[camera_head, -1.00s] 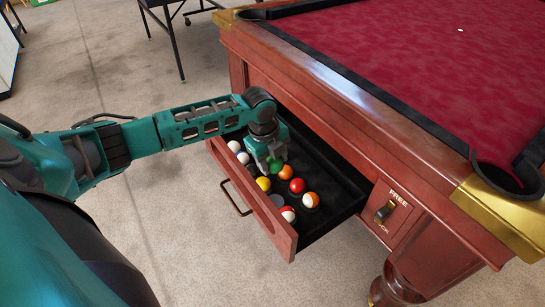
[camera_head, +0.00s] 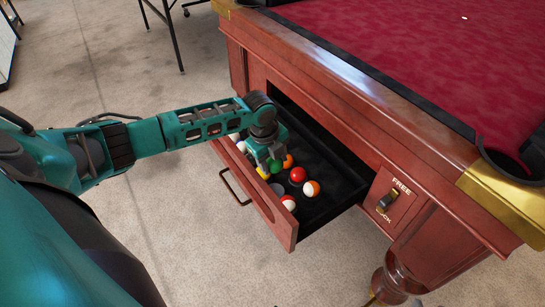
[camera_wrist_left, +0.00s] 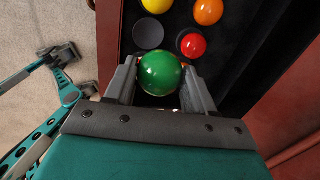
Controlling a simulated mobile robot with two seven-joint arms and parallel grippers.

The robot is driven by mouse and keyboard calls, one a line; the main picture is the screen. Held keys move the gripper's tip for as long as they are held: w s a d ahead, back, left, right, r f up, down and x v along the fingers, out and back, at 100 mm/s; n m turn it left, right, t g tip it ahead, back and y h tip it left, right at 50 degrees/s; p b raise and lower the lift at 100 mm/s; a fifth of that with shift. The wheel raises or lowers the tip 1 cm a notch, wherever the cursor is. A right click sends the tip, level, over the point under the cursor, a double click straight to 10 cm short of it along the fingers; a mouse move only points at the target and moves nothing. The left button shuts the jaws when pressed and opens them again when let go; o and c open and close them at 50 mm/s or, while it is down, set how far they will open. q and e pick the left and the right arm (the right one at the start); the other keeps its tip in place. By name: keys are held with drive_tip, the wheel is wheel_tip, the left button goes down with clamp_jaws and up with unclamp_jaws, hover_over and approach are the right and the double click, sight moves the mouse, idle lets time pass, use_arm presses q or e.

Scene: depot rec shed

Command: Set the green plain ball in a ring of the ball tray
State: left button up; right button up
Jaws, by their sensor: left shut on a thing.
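My left gripper (camera_head: 270,163) is shut on the green plain ball (camera_head: 277,166), above the open drawer. In the left wrist view the green ball (camera_wrist_left: 162,74) sits between the two grey fingers of the left gripper (camera_wrist_left: 161,80). The ball tray lies in the drawer. One empty ring (camera_head: 278,189) shows dark grey near the drawer front; it also shows in the left wrist view (camera_wrist_left: 148,36), just beyond the green ball. What lies directly under the ball is hidden.
A red ball (camera_head: 297,174), an orange ball (camera_head: 288,160) and a yellow ball (camera_head: 262,173) sit around the empty ring. An orange-and-white ball (camera_head: 311,188) and a red-and-white ball (camera_head: 289,202) sit nearer the right. The drawer front (camera_head: 262,205) and pool table (camera_head: 340,110) bound the space.

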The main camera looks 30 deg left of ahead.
use_arm(q)
drive_tip(key=shift+f+b, duration=1.7)
drive_tip(key=shift+f, duration=1.45)
drive_tip(key=o, duration=1.2)
wheel_tip(320, 180, up, 13)
drive_tip(key=s+p, duration=0.2)
drive_tip(key=p, duration=0.2)
drive_tip(key=shift+s+a+p, duration=0.15)
drive_tip(key=shift+a+p, duration=0.15)
drive_tip(key=shift+a, duration=0.1)
drive_tip(key=shift+f, duration=0.1)
